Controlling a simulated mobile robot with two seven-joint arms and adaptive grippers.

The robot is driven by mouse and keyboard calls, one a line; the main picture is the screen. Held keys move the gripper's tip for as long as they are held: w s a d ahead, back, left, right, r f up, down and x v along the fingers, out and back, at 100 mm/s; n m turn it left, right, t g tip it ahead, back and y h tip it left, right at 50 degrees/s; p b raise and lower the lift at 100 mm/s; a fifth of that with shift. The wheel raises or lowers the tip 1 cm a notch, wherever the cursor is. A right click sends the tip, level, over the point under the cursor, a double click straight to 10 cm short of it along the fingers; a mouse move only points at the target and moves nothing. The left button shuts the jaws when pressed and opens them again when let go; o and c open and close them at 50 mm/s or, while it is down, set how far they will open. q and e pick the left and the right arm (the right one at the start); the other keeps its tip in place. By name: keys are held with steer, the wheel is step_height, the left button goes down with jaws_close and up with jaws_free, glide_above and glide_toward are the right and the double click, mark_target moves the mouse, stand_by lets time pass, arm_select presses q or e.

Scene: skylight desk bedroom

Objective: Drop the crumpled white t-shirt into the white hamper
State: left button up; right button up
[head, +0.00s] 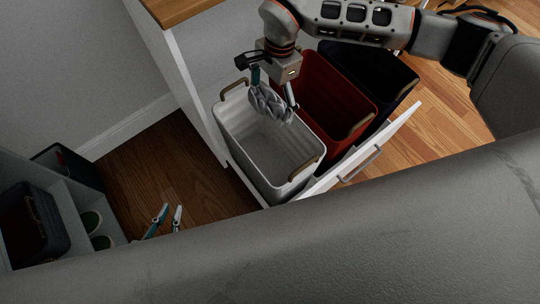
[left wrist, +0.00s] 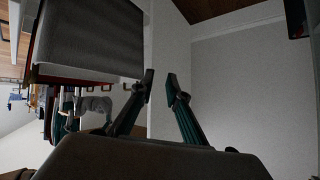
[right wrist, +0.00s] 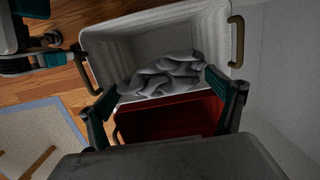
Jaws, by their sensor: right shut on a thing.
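The white t-shirt (head: 268,101) is crumpled and looks grey in the shade. My right gripper (head: 272,88) is shut on it over the back part of the white hamper (head: 228,110). In the right wrist view the t-shirt (right wrist: 165,75) lies between the two fingers of the right gripper (right wrist: 168,100), with the white hamper (right wrist: 110,47) beyond it. The hamper's visible inside looks empty. My left gripper (head: 165,220) is low at the left, apart from the hamper. In the left wrist view the left gripper (left wrist: 160,82) has its fingers apart with nothing between them.
A red hamper (head: 325,95) and a dark hamper (head: 385,75) stand right of the white one in a pull-out drawer with a white front (head: 365,155). A shelf (head: 75,215) with a dark bin (head: 35,225) stands at left.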

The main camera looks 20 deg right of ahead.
step_height(320, 180, down, 5)
steer(key=shift+s+r+b, duration=0.15)
steer(key=shift+r+b, duration=0.05)
steer(key=shift+b, duration=0.85)
steer(key=shift+f, duration=0.25)
steer(key=shift+f+b, duration=0.15)
steer(key=shift+b, duration=0.15)
steer(key=o, duration=0.9)
steer(key=r, duration=0.7)
steer(key=d+r, duration=0.1)
steer(key=r, duration=0.2)
steer(key=shift+w+d+r, duration=0.1)
steer(key=shift+w+r, duration=0.2)
steer(key=shift+w, duration=0.1)
arm_select(q)
steer(key=shift+w+d+h, duration=0.25)
steer(key=shift+d+h, duration=0.15)
steer(key=shift+d, duration=0.45)
arm_select(e)
steer(key=shift+d+r, duration=0.1)
steer(key=shift+r, duration=0.65)
arm_select(q)
steer(key=shift+r, duration=0.1)
arm_select(e)
steer(key=shift+s, duration=0.1)
